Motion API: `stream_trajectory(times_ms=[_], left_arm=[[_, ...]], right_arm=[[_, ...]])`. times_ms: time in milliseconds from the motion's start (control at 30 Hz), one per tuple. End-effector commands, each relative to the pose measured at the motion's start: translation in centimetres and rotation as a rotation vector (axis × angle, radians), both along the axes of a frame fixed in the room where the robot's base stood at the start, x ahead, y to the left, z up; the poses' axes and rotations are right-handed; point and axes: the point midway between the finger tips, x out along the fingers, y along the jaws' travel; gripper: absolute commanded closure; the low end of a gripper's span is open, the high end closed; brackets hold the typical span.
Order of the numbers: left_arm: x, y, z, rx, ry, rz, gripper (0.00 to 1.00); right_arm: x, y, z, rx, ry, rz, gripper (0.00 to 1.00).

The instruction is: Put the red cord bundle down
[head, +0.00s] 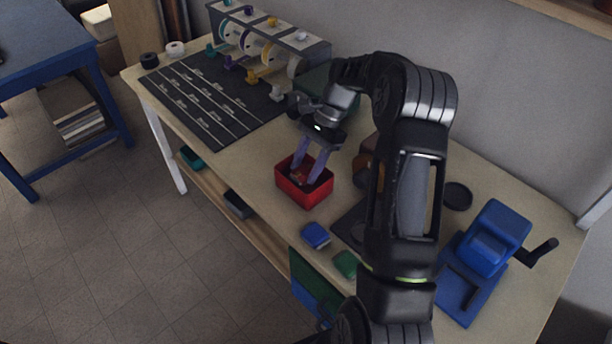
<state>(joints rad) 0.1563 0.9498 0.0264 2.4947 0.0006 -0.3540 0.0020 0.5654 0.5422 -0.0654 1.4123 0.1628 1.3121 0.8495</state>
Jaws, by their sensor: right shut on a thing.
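My right gripper (308,179) reaches down into a small red open box (307,199) on the wooden table. Its two pale purple fingers point down between the box walls. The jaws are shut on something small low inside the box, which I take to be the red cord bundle. The bundle is hard to make out against the red box and the fingers. I cannot tell whether it touches the box floor. My left gripper does not show.
A blue item (315,235) and a green item (345,263) lie in front of the box. A dark marked mat (205,100) and a spool rack (268,45) stand at the back left. A blue cranked device (487,255) stands at the right.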

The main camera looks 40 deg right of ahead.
Motion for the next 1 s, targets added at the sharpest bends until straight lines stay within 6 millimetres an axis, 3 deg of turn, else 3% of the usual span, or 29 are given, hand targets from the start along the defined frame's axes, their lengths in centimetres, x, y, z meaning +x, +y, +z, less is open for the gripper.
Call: stream_trajectory(times_ms=[167,400,800,833,1000], left_arm=[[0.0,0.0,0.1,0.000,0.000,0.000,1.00],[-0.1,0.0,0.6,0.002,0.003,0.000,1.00],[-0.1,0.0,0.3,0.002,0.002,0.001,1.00],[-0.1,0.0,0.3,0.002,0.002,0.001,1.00],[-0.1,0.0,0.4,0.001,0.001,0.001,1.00]], right_arm=[[-0.1,0.0,-0.6,0.002,0.002,0.000,0.92],[-0.1,0.0,-3.5,0.001,0.003,-0.001,0.92],[0.0,0.0,-4.2,0.000,0.001,0.000,0.92],[0.0,0.0,-4.2,0.000,0.000,0.000,0.53],[0.0,0.0,-4.1,0.000,0.000,0.000,0.39]])
